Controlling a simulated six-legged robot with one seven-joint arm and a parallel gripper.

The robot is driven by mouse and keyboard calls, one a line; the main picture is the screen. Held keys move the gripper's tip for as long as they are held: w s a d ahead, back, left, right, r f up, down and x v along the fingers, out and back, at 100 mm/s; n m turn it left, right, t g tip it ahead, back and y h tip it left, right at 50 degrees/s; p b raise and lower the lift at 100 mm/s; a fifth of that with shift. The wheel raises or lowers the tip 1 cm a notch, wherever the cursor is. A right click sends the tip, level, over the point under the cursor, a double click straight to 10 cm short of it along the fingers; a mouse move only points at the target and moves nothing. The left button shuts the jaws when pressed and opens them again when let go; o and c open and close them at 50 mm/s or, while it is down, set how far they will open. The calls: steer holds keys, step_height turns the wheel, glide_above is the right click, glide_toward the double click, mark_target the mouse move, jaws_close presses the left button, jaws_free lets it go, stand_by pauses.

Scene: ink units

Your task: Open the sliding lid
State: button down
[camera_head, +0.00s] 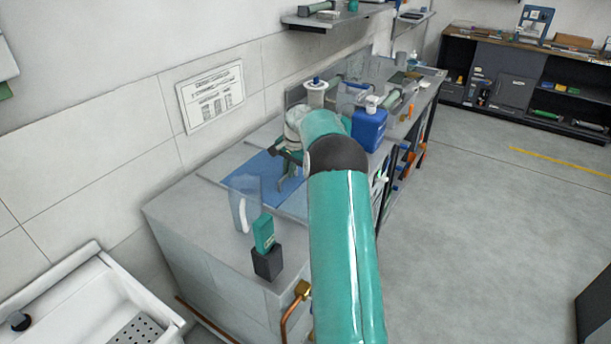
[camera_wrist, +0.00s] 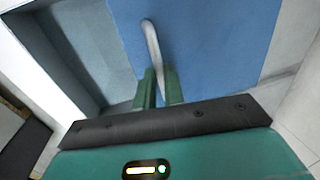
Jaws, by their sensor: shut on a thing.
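The sliding lid is a flat blue panel (camera_wrist: 215,45) in the wrist view, and it also shows as a blue surface on the counter in the head view (camera_head: 258,167). A pale, narrow upright handle (camera_wrist: 151,38) stands on its left part. My gripper (camera_wrist: 160,78) is shut on this handle, with one green finger on each side. To the left of the lid, a recessed grey-blue area (camera_wrist: 90,40) with a grey side wall is uncovered. In the head view, my arm hides part of the lid and most of my gripper (camera_head: 286,182).
A clear pitcher (camera_head: 243,205) and a green block in a dark holder (camera_head: 267,262) stand at the near counter end. A blue jug (camera_head: 369,128) and a white spool (camera_head: 317,92) stand beyond my arm. The floor on the right is open.

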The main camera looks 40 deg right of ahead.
steer(key=shift+w+a, duration=0.3)
steer(key=shift+w, duration=0.75)
steer(key=shift+w+a, duration=0.25)
steer(key=shift+w, duration=0.75)
steer(key=c, duration=1.5)
jaws_free()
steer(key=shift+r, duration=0.1)
steer(key=s+r, duration=0.1)
steer(key=r, duration=0.8)
steer(key=s+r, duration=0.1)
steer(key=r, duration=0.3)
steer(key=shift+s+d+r, duration=0.25)
steer(key=shift+s+d, duration=0.05)
steer(key=shift+d, duration=0.05)
